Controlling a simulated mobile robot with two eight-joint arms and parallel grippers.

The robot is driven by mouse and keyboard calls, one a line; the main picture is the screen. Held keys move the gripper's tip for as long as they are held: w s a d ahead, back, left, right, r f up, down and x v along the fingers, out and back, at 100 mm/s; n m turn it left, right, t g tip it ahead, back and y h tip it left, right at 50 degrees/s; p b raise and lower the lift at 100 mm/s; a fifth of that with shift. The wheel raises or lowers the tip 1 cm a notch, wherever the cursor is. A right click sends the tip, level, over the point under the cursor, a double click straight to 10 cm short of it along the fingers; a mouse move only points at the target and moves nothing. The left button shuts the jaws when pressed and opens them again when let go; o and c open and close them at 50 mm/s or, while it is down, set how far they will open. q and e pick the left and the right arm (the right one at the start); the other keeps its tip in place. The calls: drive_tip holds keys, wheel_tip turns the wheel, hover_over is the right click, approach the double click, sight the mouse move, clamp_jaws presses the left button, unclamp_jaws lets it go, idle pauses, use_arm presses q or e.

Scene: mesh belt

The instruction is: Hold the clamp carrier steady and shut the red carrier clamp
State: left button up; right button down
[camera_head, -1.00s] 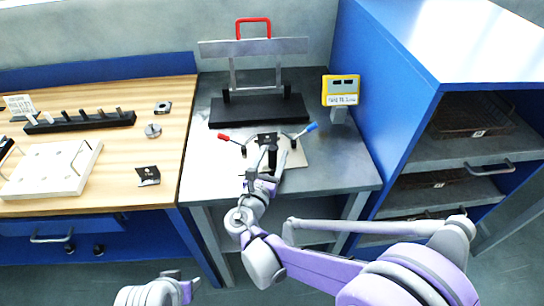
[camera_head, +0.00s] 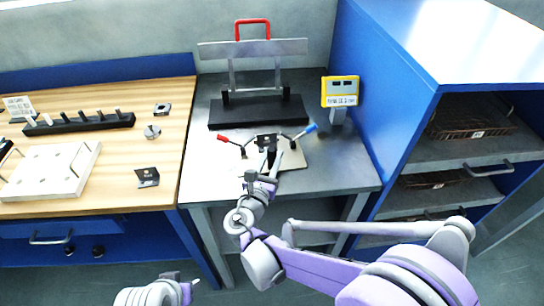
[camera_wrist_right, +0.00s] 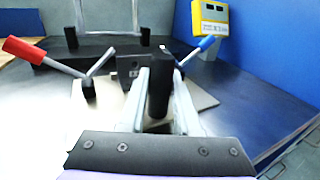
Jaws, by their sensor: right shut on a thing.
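The clamp carrier is a pale plate (camera_head: 292,158) on the grey bench, with a red-handled clamp (camera_head: 223,138) at its left and a blue-handled clamp (camera_head: 311,128) at its right. In the right wrist view the red handle (camera_wrist_right: 25,50) slants up to the left, and the blue handle (camera_wrist_right: 200,45) slants up to the right. My right gripper (camera_head: 266,165) is shut on the carrier's black upright grip (camera_wrist_right: 160,90), between the two clamps. My left gripper (camera_head: 188,285) is low at the bottom edge, away from the bench; its jaw opening is unclear.
A black-based stand (camera_head: 258,111) with a red top handle is behind the carrier. A yellow display (camera_head: 340,91) stands at the right by the blue cabinet (camera_head: 385,80). The wooden table (camera_head: 110,195) at left holds a white plate, a peg rack and small parts.

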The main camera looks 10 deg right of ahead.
idle(0.5)
drive_tip(key=c, duration=0.6)
unclamp_jaws()
clamp_jaws()
idle(0.7)
